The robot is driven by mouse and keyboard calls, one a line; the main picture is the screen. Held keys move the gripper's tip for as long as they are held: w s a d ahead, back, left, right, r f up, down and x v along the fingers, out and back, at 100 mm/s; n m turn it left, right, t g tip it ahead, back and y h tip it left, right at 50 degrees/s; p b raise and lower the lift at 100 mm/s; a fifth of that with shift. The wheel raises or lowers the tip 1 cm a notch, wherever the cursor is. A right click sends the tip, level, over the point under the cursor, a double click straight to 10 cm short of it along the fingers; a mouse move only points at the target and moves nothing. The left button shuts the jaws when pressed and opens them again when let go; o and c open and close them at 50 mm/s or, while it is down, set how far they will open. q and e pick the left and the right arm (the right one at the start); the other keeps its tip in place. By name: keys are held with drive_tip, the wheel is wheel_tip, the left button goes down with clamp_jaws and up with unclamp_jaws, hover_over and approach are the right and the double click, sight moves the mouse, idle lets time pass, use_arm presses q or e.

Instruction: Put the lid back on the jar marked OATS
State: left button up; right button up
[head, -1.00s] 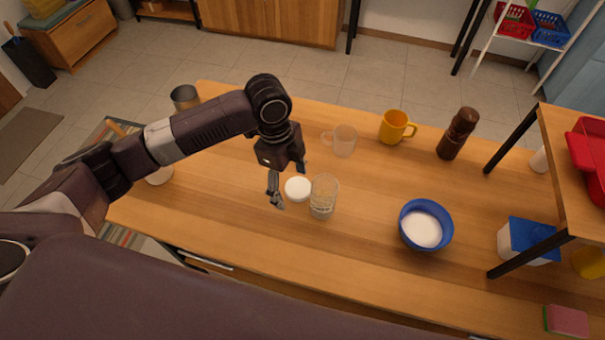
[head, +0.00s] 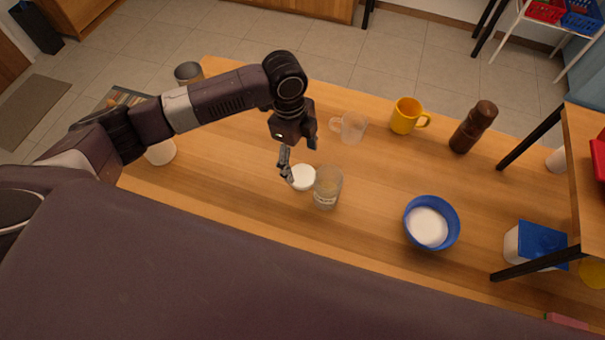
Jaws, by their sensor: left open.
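A clear jar (head: 327,188) with a pale label stands open on the wooden table; the writing on the label is too small to read. A round white lid (head: 303,178) is just left of the jar, close against its side in this view. My left gripper (head: 299,164) is open, pointing down at the lid from behind and left. One finger is at the lid's left edge; the other is near its far side. I cannot tell whether the fingers touch it. My right gripper is not in view.
A glass mug (head: 350,128), a yellow mug (head: 405,116) and a brown pepper mill (head: 473,127) stand behind. A blue bowl (head: 431,223) of white contents is at right, before a black-legged shelf (head: 533,137). The table's front left is clear.

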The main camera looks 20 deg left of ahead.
sight(302, 175)
use_arm(q)
drive_tip(key=shift+s, duration=0.1)
drive_tip(key=shift+s+f+p, duration=0.15)
drive_tip(key=shift+f+p, duration=0.2)
drive_tip(key=shift+f, duration=0.05)
drive_tip(key=f, duration=0.2)
drive_tip(key=f+p, duration=0.1)
drive_tip(key=shift+s+d+f, duration=0.25)
drive_tip(key=shift+d+f, duration=0.05)
drive_tip(key=shift+f, duration=0.3)
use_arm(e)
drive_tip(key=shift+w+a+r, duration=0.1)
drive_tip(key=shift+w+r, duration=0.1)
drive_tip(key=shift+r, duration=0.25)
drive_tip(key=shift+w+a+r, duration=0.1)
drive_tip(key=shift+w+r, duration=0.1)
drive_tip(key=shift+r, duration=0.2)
use_arm(q)
drive_tip(key=c, duration=1.1)
drive_tip(key=shift+o, duration=0.2)
drive_tip(key=shift+r, duration=0.1)
wheel_tip(302, 175, up, 20)
drive_tip(key=b, duration=0.2)
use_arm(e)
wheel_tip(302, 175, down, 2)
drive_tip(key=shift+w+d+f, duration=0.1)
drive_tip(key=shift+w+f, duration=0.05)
